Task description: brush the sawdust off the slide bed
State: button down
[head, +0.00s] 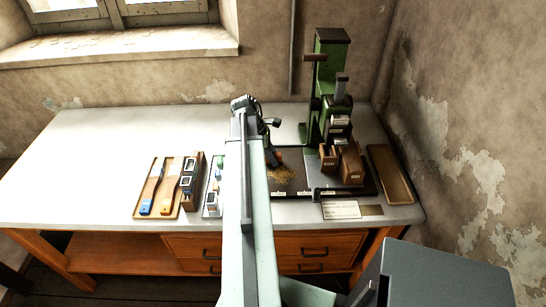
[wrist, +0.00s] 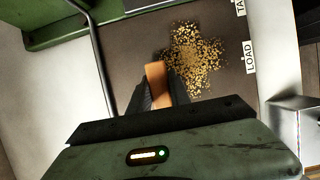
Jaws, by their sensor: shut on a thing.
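The sawdust (wrist: 197,58) lies as a loose golden patch on the dark slide bed (wrist: 130,50), beside the LOAD label. It also shows in the head view (head: 287,180) at the bed's left part. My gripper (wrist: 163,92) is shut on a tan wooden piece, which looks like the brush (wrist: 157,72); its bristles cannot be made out. The brush is at the lower left edge of the sawdust in the wrist view. Whether it touches the bed I cannot tell. In the head view my arm hides part of the bed's left side.
The green press (head: 330,90) stands behind the bed, with wooden blocks (head: 350,163) on the bed's right. A wooden tray (head: 390,175) lies further right by the wall. A board with two flat tools (head: 158,188) lies left of my arm. The table's left is clear.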

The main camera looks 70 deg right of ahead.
jog(key=shift+s+a+r, duration=0.1)
jog(key=shift+s+a, duration=0.25)
jog(key=shift+a, duration=0.5)
jog(key=shift+s+a+r, duration=0.1)
jog(key=shift+s+a, duration=0.25)
jog(key=shift+a, duration=0.45)
jog(key=shift+a+f, duration=0.1)
